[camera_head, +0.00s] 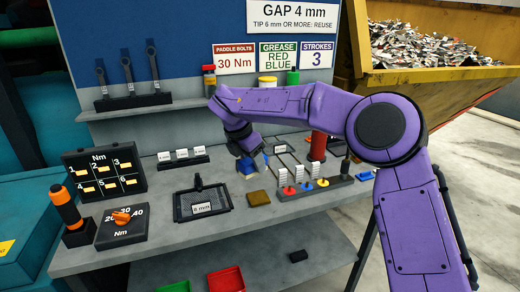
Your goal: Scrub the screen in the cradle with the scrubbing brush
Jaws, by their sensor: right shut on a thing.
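The dark mesh screen (222,196) lies in a black cradle (178,212) on the bench, with a white "mm" label on it; the digit is too small to read surely. My right gripper (246,154) reaches in from the right, above the bench, behind and to the right of the screen. It is shut on a small blue and tan thing, which looks like the scrubbing brush (248,170). The brush is apart from the screen. The gripper's fingers are mostly hidden by my own wrist. My left gripper is not in view.
A brown block (259,198) lies right of the screen. A rack with coloured knobs (306,186) stands further right, with a red cylinder (318,146) behind. A torque dial box (122,226) and orange-handled tool (66,206) stand left. The bench front is clear.

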